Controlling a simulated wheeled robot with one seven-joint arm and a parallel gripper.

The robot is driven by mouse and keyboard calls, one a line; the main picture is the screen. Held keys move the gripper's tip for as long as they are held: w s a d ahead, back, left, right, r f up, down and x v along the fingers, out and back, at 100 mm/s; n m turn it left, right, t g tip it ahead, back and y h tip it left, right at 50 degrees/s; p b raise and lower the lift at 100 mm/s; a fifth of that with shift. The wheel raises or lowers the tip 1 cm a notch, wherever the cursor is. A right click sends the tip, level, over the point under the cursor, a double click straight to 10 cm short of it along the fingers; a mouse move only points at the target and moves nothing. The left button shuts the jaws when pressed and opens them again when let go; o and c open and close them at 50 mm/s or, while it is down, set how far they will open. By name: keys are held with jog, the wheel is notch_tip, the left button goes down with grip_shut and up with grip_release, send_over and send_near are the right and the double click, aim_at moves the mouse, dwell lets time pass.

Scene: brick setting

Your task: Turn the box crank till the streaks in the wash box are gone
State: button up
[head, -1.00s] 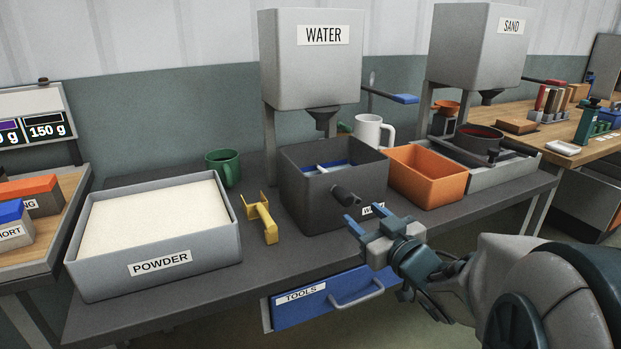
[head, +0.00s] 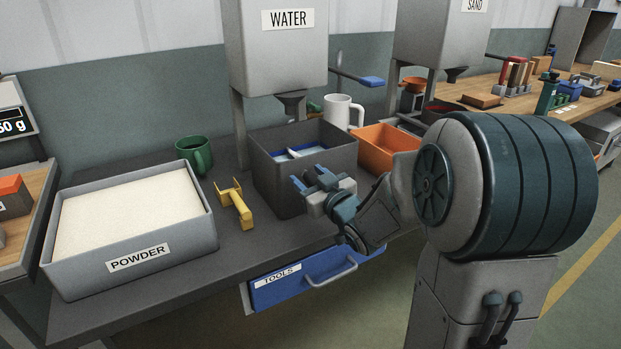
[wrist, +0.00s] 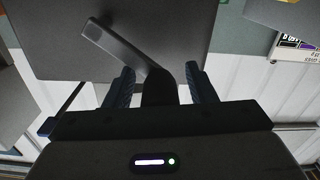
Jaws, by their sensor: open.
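The dark grey wash box (head: 277,172) stands on the bench under the WATER hopper. Inside it I see blue with a pale bar across it; streaks are too small to tell. My gripper (head: 310,178) is at the front wall of the box, its blue fingers open and pointing at it. In the wrist view the box crank (wrist: 122,48) slants across the grey box wall. Its dark handle (wrist: 160,84) sits between the two open fingers of my gripper (wrist: 159,84), with gaps at the sides. In the head view my gripper hides the crank.
A yellow tool (head: 236,206) lies left of the box, beside the POWDER tray (head: 130,262). A green mug (head: 193,156) stands behind. An orange bin (head: 378,146) and a white mug (head: 338,111) are to the right. The blue TOOLS drawer (head: 315,280) is below the bench edge.

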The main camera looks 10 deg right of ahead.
grip_shut()
jog(key=shift+s+f, duration=0.1)
jog(key=shift+f, duration=0.05)
dwell(0.6)
jog(key=shift+d+m+p, duration=0.1)
jog(key=shift+m+p, duration=0.2)
